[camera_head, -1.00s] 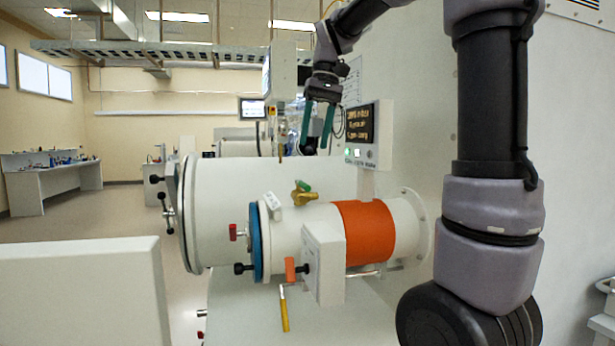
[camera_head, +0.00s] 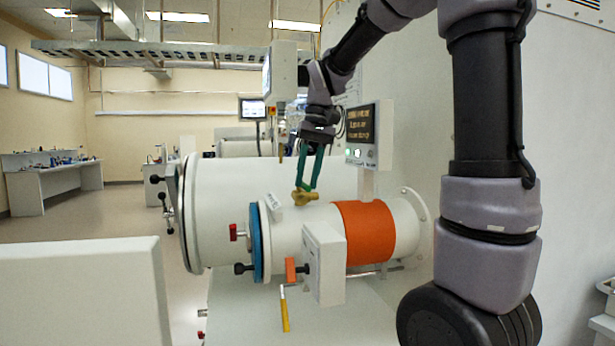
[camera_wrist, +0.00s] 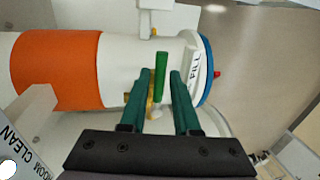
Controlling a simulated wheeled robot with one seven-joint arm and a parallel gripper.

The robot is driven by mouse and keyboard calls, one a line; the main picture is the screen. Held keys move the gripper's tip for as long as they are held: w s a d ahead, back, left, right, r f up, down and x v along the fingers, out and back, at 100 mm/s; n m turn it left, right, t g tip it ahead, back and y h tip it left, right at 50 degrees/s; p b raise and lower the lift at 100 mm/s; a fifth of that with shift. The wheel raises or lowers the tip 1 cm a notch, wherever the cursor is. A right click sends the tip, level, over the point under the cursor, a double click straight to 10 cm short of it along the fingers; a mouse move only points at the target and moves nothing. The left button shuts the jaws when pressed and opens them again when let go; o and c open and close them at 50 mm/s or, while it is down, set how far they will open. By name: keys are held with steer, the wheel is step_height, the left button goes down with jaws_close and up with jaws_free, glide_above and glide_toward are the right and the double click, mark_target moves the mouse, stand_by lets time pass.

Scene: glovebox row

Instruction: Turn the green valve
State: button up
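In the wrist view the green handle (camera_wrist: 160,82) appears as a narrow upright bar. My gripper (camera_head: 305,185) points down at the valve with its teal fingers apart. In the wrist view the fingers (camera_wrist: 160,74) flank the handle, with a gap on each side. I cannot tell how deep the handle sits between them.
The small cylinder carries an orange band (camera_head: 365,232), a blue ring (camera_head: 257,242) and a white tag (camera_head: 274,199). A larger white cylinder (camera_head: 240,180) lies behind. A lit display panel (camera_head: 362,128) stands close to my gripper's right. A yellow-handled lever (camera_head: 285,315) hangs below.

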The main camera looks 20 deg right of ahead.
jaws_close()
stand_by(1.2)
